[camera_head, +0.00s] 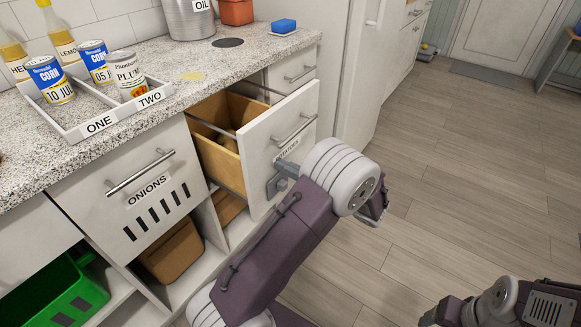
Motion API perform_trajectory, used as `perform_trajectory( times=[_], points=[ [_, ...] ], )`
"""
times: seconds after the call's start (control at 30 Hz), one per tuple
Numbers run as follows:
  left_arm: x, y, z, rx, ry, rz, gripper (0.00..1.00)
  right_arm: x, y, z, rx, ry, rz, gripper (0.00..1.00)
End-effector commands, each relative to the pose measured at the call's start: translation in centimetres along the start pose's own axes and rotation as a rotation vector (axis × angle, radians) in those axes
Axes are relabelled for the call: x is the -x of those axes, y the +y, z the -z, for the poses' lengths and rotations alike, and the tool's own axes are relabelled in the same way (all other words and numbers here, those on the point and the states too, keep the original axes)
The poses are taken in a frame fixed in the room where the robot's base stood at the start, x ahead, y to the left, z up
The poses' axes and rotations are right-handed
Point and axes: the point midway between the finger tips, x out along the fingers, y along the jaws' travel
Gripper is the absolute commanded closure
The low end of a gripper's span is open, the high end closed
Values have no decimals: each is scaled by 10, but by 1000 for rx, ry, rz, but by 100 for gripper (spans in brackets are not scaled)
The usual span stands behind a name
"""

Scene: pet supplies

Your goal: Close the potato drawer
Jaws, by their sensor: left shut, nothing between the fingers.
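The potato drawer (262,150) stands pulled open from the counter. Its white front carries a bar handle and a partly hidden label that seems to read potatoes. Brown potatoes (229,143) lie inside its wooden box. My left gripper (277,185) is shut and empty at the lower part of the drawer front, on its outer face below the label. It looks to be at or very near the front; exact contact cannot be told. My right arm shows in part at the bottom right, and its gripper is not in view.
The onions drawer (146,200) beside it is shut. Below are a brown bin (173,252) and a green crate (62,296). The floor (455,170) to the right is clear.

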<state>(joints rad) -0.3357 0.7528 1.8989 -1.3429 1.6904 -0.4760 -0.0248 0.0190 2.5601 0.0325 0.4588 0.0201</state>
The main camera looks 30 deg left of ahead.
Motion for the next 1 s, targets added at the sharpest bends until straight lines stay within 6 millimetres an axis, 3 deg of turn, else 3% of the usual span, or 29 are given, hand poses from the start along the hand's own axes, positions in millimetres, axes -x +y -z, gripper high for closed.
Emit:
perform_trajectory(
  times=[0.3, 0.6, 0.8, 1.0],
  points=[
    [-75, 2, -6, -5, 0, -7, 100, 39, -1, 4, 0, 0, 0, 26],
    [-145, 2, -2, -1, 0, -5, 100, 55, -1, 6, 0, 0, 0, 26],
    [-176, 1, -1, -1, 0, -4, 100, 60, -1, 6, 0, 0, 0, 26],
    [-193, 1, -1, -1, 0, -2, 100, 61, -1, 6, 0, 0, 0, 26]
  ],
)
